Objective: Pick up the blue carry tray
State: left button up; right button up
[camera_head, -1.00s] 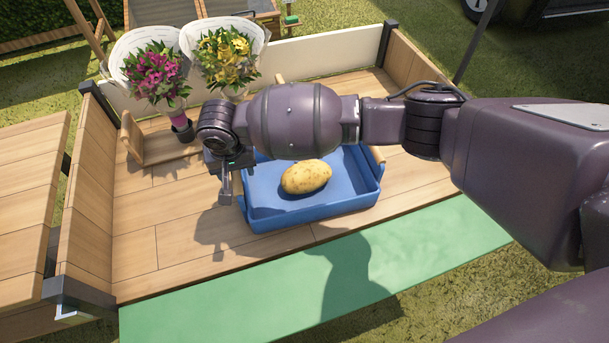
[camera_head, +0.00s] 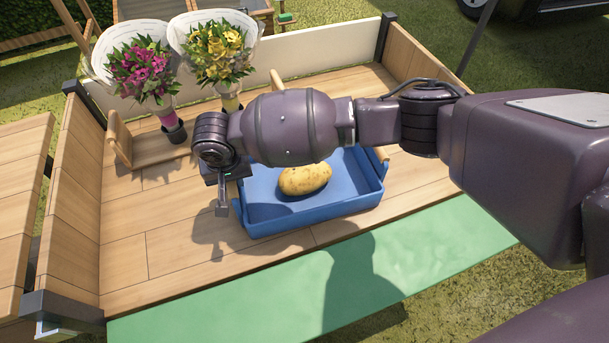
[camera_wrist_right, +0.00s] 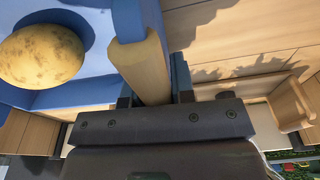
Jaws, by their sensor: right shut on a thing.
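The blue carry tray (camera_head: 300,217) is on the wooden deck in the head view, level, with a potato (camera_head: 305,180) in it. My right gripper (camera_head: 222,204) is at the tray's left end; my arm hides part of the tray. In the right wrist view the gripper (camera_wrist_right: 153,92) is shut on the tray's other wooden handle (camera_wrist_right: 143,68). The potato (camera_wrist_right: 42,55) lies beside it on blue. I cannot tell whether the tray is clear of the deck. My left gripper is not in view.
Two wrapped bouquets, one pink (camera_head: 145,72) and one yellow (camera_head: 218,52), stand at the back left by a wooden carrier (camera_head: 119,138). Low side walls bound the deck (camera_head: 165,250). A green strip (camera_head: 240,300) runs along its front. Deck left of the tray is clear.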

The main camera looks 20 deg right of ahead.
grip_shut()
